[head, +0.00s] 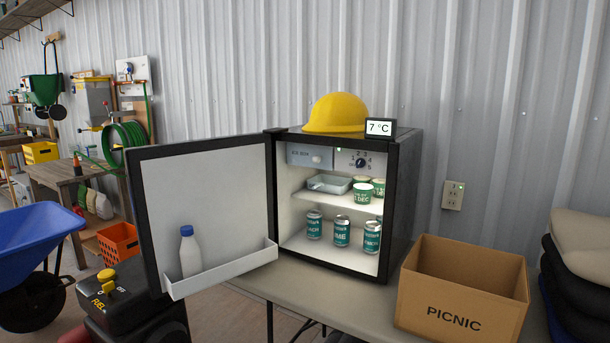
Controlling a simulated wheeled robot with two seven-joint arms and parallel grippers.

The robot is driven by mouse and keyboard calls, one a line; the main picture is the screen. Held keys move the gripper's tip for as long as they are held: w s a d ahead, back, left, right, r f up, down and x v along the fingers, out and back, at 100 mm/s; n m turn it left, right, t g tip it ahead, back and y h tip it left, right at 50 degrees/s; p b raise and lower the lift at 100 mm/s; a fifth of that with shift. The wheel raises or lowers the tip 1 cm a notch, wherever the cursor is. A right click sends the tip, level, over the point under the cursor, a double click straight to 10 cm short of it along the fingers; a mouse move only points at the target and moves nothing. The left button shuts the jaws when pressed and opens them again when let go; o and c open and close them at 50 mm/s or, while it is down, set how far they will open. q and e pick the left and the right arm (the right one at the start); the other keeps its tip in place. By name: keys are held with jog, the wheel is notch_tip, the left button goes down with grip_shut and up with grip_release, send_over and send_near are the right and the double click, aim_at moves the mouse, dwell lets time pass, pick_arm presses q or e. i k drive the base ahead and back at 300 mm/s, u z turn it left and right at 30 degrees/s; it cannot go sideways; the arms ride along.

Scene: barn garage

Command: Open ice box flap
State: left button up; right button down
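The ice box flap (303,155) is a grey panel marked "ICE BOX" with a pale round knob (317,159), at the upper left inside the small black fridge (405,190). The flap looks shut. The fridge door (205,195) stands wide open to the left, with a white bottle (190,252) in its shelf. Neither of my grippers is in view.
A dial (361,161) sits right of the flap. Below are a grey tray (329,183), green-and-white tubs (362,194) and cans (342,231). A yellow hard hat (337,113) and a "7 °C" display (380,127) are on top. A "PICNIC" box (454,313) stands right.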

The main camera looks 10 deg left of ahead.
aim_at(296, 154)
jog(key=u, duration=0.85)
jog(key=i, duration=1.4)
jog(key=z, duration=0.5)
